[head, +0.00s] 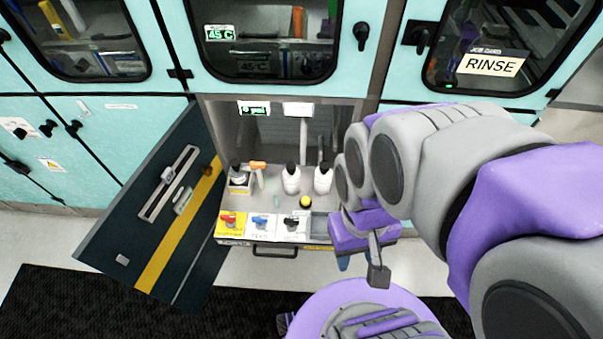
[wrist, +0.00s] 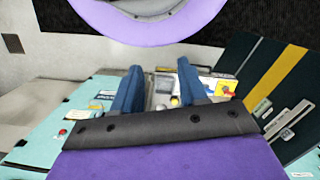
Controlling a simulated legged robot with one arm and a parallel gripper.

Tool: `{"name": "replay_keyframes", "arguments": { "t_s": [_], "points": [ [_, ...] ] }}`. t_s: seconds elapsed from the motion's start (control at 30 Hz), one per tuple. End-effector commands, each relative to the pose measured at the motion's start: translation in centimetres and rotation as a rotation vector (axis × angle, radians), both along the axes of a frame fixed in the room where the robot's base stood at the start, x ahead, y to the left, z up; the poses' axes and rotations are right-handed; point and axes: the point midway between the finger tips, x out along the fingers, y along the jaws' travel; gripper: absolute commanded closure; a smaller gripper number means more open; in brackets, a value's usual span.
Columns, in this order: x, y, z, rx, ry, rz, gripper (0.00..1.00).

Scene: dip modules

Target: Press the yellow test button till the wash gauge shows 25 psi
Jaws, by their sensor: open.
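The yellow test button (head: 305,202) is a small round yellow knob on a dark base on the pulled-out tray in the head view. It also shows between my fingers in the wrist view (wrist: 174,101). My gripper (head: 360,268) is right of and nearer than the button, apart from it.
White bottles (head: 291,179) stand behind the button. Red, blue and black valve handles (head: 262,222) line the tray front at left. A dark open door (head: 150,225) with a yellow stripe is at left. Teal cabinets (head: 85,140) are behind. A dark mat covers the floor in front.

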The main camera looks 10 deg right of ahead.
Motion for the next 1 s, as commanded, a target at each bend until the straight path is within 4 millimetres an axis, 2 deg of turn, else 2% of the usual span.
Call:
{"name": "replay_keyframes", "arguments": {
  "t_s": [0.27, 0.7, 1.0],
  "points": [
    [0.0, 0.0, 0.0, 0.0, 0.0, 0.0, 0.57],
    [0.0, 0.0, 0.0, 0.0, 0.0, 0.0, 1.0],
    [0.0, 0.0, 0.0, 0.0, 0.0, 0.0, 1.0]
  ]
}}
